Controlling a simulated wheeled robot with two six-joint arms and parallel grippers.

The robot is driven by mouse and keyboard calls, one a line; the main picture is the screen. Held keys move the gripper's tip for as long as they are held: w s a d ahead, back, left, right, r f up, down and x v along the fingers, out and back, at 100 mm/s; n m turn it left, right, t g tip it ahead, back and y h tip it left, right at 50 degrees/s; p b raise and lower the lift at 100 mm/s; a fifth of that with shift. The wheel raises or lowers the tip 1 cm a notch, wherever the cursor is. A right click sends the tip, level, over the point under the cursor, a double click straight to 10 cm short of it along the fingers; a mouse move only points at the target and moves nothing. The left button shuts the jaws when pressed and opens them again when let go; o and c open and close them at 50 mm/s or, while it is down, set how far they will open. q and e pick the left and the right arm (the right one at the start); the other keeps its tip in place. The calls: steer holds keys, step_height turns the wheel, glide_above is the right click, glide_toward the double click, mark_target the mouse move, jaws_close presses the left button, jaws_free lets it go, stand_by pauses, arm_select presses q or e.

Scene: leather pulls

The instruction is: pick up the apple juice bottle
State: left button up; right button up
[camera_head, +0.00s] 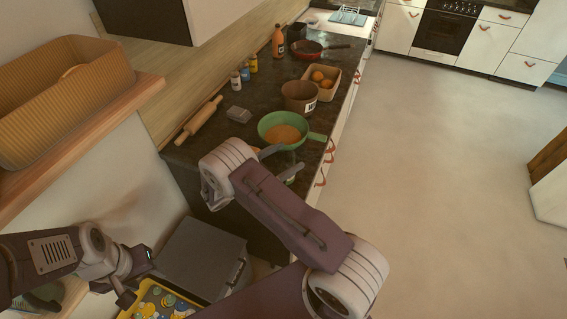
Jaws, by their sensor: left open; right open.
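A tall orange bottle (278,42) with a dark cap stands upright at the far end of the dark counter. It looks like the juice bottle, but its label is too small to read. My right gripper (283,163) is open and empty over the counter's near end, partly hidden behind my own arm. It is well short of the bottle. My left gripper (138,287) is open at the lower left, above a yellow-rimmed tray and far from the bottle.
The counter (213,137) holds a green pan (270,120), a brown pot (299,91), a basket of oranges (333,87), a red frying pan (307,47), a rolling pin (199,120) and several small bottles. A wooden shelf (110,115) juts out at left. The floor (440,160) at right is clear.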

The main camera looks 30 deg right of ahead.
steer(key=d, duration=0.2)
steer(key=w+d, duration=0.1)
steer(key=shift+d+f, duration=0.2)
steer(key=shift+f, duration=0.2)
steer(key=shift+s, duration=0.15)
steer(key=shift+s+a+r, duration=0.15)
steer(key=shift+a+r, duration=0.05)
steer(key=shift+a, duration=0.1)
steer(key=c, duration=0.4)
steer(key=shift+a+r, duration=0.1)
steer(key=shift+a, duration=0.05)
steer(key=c, duration=1.4)
steer(key=shift+o, duration=0.2)
